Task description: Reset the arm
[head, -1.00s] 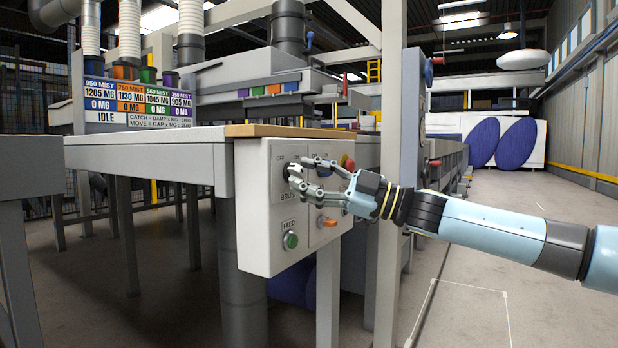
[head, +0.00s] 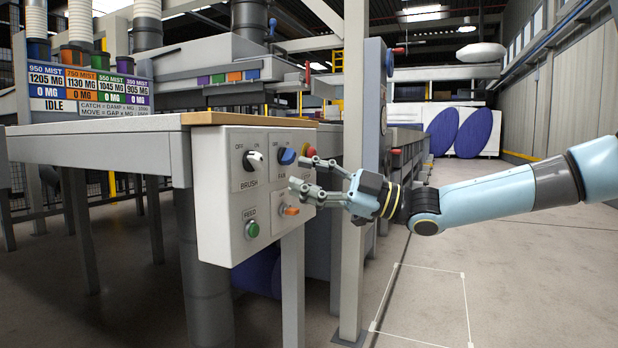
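My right gripper (head: 302,172) is in front of the right part of the grey control box (head: 215,200). Its fingers are spread apart and nothing shows between them. The white brush knob (head: 254,160) is to the left of the fingertips, clear of them. The blue fan knob (head: 287,156) is just left of the upper finger. An orange switch (head: 291,211) is below the lower finger, and a green feed button (head: 252,230) is lower left. A red knob (head: 309,150) is partly hidden behind the upper finger. My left gripper is not in view.
The box hangs at the end of a long grey table (head: 95,143) with a wooden edge board (head: 240,119). A grey post (head: 352,250) stands behind my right gripper. A display board (head: 90,88) reads IDLE. Open floor (head: 500,275) lies at the right.

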